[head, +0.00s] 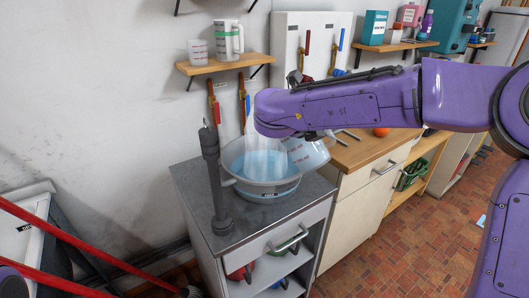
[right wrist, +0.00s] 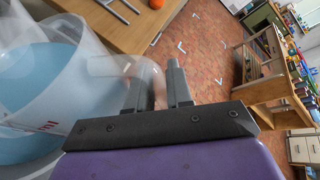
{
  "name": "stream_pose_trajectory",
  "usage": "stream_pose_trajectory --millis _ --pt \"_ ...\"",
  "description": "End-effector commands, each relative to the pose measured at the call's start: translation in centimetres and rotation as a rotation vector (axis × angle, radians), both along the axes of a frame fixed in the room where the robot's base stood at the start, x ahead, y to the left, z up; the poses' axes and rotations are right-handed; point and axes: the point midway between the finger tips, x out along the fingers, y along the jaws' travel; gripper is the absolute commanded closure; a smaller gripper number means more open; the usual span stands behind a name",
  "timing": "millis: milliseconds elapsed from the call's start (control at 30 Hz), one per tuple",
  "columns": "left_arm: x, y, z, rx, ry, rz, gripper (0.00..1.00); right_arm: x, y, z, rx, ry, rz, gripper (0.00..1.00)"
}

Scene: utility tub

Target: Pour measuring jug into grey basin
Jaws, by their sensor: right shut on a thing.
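The measuring jug (head: 310,153) is translucent with red markings and hangs tilted over the right side of the grey basin (head: 283,187). In the right wrist view the jug (right wrist: 85,95) fills the left side, with pale blue liquid showing inside or through it. My right gripper (right wrist: 157,88) is shut on the jug's handle; in the head view my wrist hides most of this grip. The basin stands on the grey counter and holds blue liquid. A pale, see-through streak shows above the basin; I cannot tell whether it is falling liquid. My left gripper is out of view.
A dark upright pipe (head: 214,180) stands at the counter's left front, close to the basin. A wooden worktop (head: 365,150) adjoins on the right, with an orange object (head: 381,132).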

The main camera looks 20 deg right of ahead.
Motion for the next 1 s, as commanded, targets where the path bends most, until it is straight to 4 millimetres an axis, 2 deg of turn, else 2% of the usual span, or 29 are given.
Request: stream_pose_trajectory --millis 1000 --pt "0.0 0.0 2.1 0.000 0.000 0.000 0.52 -0.1 -0.4 0.1 -0.041 0.083 -0.013 1.00"
